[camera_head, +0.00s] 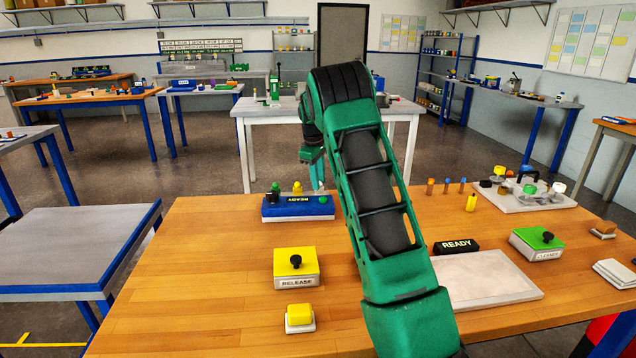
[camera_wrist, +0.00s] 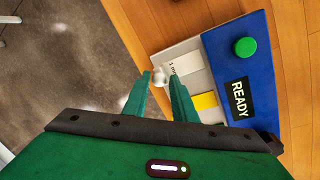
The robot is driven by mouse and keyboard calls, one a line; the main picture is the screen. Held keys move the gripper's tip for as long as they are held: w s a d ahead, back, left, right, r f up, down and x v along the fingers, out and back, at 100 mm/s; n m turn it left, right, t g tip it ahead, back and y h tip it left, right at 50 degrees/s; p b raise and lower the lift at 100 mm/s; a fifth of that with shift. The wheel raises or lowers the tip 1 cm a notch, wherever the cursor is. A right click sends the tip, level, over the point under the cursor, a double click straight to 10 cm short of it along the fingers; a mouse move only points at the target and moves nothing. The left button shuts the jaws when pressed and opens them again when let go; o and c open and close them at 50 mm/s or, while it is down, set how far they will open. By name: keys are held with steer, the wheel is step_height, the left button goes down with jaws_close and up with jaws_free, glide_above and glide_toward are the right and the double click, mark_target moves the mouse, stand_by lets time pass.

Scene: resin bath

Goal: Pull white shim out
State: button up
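The white shim (camera_wrist: 185,66) is a flat piece with a printed label, lying in the grey slotted side of the blue READY block (camera_wrist: 225,50). Its round white knob (camera_wrist: 158,78) sticks out over the table edge. My gripper (camera_wrist: 160,75) points at it, with one green finger on each side of the knob; the fingers look apart, with small gaps to the knob. In the head view the block (camera_head: 325,208) stands at the table's far edge, and my gripper (camera_head: 317,178) is just behind it, hiding most of the white shim.
A yellow shim (camera_wrist: 205,101) sits beside the white one. A green button (camera_wrist: 245,47) is on the block. On the wooden table stand a yellow RELEASE box (camera_head: 296,265), a yellow block (camera_head: 299,316), a pale tray (camera_head: 485,280) and a green CLEANER box (camera_head: 537,242).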

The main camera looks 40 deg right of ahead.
steer(key=shift+o, duration=1)
steer(key=shift+r, duration=0.25)
step_height(320, 180, up, 10)
steer(key=a, duration=0.1)
steer(key=shift+s+a, duration=0.3)
steer(key=shift+a, duration=0.1)
